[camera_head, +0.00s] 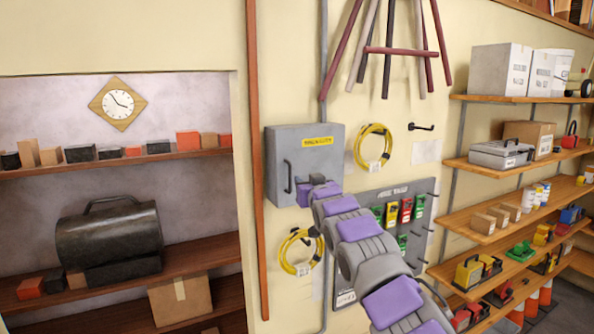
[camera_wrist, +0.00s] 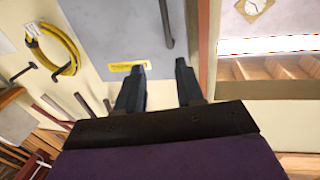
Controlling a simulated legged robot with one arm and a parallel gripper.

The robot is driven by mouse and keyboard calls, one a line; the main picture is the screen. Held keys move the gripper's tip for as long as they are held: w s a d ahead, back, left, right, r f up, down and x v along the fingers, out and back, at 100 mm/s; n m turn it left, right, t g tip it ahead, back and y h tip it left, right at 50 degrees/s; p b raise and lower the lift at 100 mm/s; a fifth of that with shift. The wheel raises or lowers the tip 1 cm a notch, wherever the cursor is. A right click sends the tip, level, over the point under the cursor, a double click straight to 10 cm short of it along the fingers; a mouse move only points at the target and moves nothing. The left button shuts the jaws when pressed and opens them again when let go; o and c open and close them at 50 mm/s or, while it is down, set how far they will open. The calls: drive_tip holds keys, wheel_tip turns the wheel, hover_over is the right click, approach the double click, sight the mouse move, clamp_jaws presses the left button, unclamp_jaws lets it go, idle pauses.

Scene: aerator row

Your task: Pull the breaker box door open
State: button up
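The grey breaker box (camera_head: 272,150) is mounted on the cream wall in the head view, with a yellow label (camera_head: 318,141) near its top. Its door looks shut. A dark vertical bar handle (camera_head: 288,177) is on the left part of its front. The wrist view is turned over; it shows the grey door (camera_wrist: 105,30) and the handle (camera_wrist: 166,22) ahead of the fingers. My gripper (camera_wrist: 161,66) is open and empty, its two dark fingers apart, with the handle beyond them. In the head view my gripper (camera_head: 317,184) is at the box's lower front, right of the handle.
A brown vertical post (camera_head: 257,190) stands left of the box. Yellow coiled cables (camera_head: 373,147) hang at the right and below. A pegboard of lockout tags (camera_head: 403,228) is at lower right. Loaded shelves (camera_head: 487,163) line the right wall. A recess with shelves (camera_head: 100,287) is at left.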

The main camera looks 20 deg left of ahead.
drive_tip(key=p, duration=0.2)
approach(290, 173)
drive_tip(key=a, duration=0.2)
drive_tip(key=p+x, duration=0.4)
drive_tip(key=x, duration=0.3)
drive_tip(key=shift+w+d+r+p, duration=0.1)
drive_tip(key=shift+d+r+p, duration=0.05)
drive_tip(key=shift+d+p, duration=0.15)
drive_tip(key=shift+w+a+p, duration=0.25)
drive_tip(key=shift+p, duration=0.15)
drive_tip(key=shift+w+d+r+p, duration=0.15)
drive_tip(key=shift+w+d+p, duration=0.3)
drive_tip(key=shift+p, duration=0.1)
drive_tip(key=shift+w+d+p, duration=0.15)
drive_tip(key=shift+d+p, duration=0.2)
drive_tip(key=shift+d, duration=0.15)
drive_tip(key=shift+a+f, duration=0.2)
drive_tip(key=shift+a, duration=0.4)
drive_tip(key=shift+a+f, duration=0.2)
drive_tip(key=shift+a, duration=0.35)
drive_tip(key=shift+c, duration=1)
drive_tip(key=shift+w+d, duration=0.15)
drive_tip(key=shift+d, duration=0.25)
drive_tip(key=c, duration=0.3)
drive_tip(key=shift+d+r, duration=0.3)
drive_tip(key=shift+d, duration=0.15)
clamp_jaws()
drive_tip(key=shift+a+f, duration=0.15)
drive_tip(key=shift+a, duration=0.3)
